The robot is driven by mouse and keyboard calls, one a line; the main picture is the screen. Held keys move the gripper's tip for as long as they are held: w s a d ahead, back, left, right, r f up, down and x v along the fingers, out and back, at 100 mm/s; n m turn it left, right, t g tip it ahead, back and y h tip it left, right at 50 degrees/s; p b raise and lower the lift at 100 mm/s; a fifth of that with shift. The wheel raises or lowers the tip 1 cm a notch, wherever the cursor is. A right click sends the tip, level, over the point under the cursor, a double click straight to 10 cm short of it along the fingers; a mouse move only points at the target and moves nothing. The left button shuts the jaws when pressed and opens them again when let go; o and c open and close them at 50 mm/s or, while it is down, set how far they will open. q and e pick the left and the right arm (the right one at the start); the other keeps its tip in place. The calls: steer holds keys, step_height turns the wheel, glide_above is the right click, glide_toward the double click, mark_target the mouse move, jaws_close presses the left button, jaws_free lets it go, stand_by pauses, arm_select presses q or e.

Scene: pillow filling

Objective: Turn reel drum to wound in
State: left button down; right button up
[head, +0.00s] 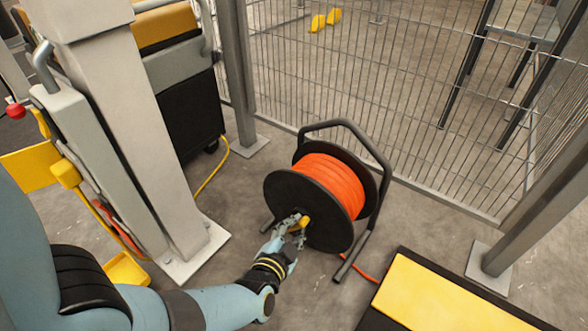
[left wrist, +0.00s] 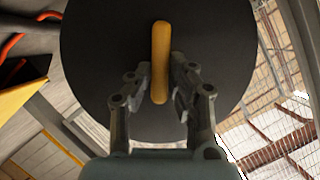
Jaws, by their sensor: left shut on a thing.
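The cable reel stands on the floor in the head view, with an orange cable (head: 333,183) wound on its black drum (head: 284,195). A black tubular frame (head: 372,150) carries the drum. A yellow handle (head: 305,222) sticks out from the near drum face. My left gripper (head: 293,226) is at this handle, low on the drum face. In the left wrist view the yellow handle (left wrist: 160,62) lies between the two fingers of my left gripper (left wrist: 160,82), which is shut on it. The black drum face (left wrist: 100,50) fills the background. My right gripper is not in view.
A wire mesh fence (head: 400,80) stands behind the reel. A yellow-topped black platform (head: 440,295) is at the lower right. A grey post (head: 140,130) and a machine stand at the left. An orange cable end (head: 365,274) runs along the floor toward the platform.

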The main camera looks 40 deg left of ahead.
arm_select(q)
steer(key=shift+s, duration=0.1)
stand_by(0.3)
steer(key=c, duration=1.2)
jaws_free()
steer(key=shift+c, duration=0.2)
glide_toward(304, 190)
steer(key=shift+x, duration=2.15)
steer(key=shift+o, duration=0.2)
steer(key=shift+f, duration=0.1)
